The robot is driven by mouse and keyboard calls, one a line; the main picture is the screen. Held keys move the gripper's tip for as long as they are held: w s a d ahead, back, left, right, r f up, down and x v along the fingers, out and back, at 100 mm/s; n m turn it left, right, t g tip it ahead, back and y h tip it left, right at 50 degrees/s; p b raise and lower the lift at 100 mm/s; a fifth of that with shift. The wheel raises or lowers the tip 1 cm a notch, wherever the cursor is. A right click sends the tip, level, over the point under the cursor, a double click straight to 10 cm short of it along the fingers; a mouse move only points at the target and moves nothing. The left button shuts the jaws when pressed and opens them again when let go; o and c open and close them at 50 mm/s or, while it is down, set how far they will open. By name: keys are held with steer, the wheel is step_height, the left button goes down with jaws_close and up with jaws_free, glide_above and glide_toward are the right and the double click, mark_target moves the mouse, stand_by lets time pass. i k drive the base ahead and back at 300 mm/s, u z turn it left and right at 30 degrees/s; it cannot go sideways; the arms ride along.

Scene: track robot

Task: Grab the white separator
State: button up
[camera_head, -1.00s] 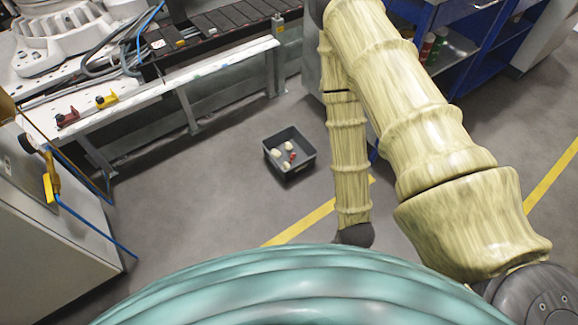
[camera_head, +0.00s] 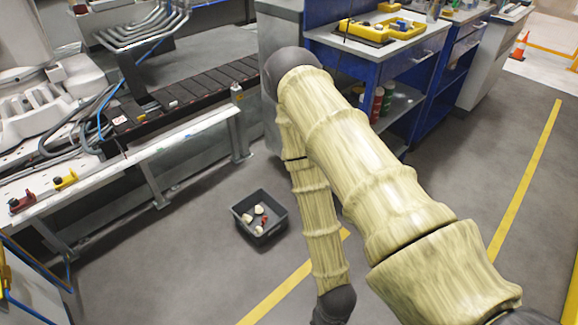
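A dark grey open bin (camera_head: 283,228) sits on the floor left of my forearm in the head view. Several small pale pieces lie in it, among them one at the back (camera_head: 258,210), one at the left (camera_head: 247,218) and one at the front (camera_head: 260,230). A small red piece (camera_head: 265,219) lies with them. I cannot tell which pale piece, if any, is the white separator. My arm bends at a dark elbow and reaches down to a dark wrist joint at the bottom edge, right of the bin. My gripper is not in view.
A conveyor (camera_head: 190,90) with a white side rail stands behind and left of the bin. A blue workbench (camera_head: 385,60) with a yellow tray (camera_head: 400,30) stands at the back. Open grey floor with yellow lines (camera_head: 527,175) surrounds the bin and my arm.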

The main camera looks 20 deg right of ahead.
mark_target(409, 22)
steer(key=z, duration=1.45)
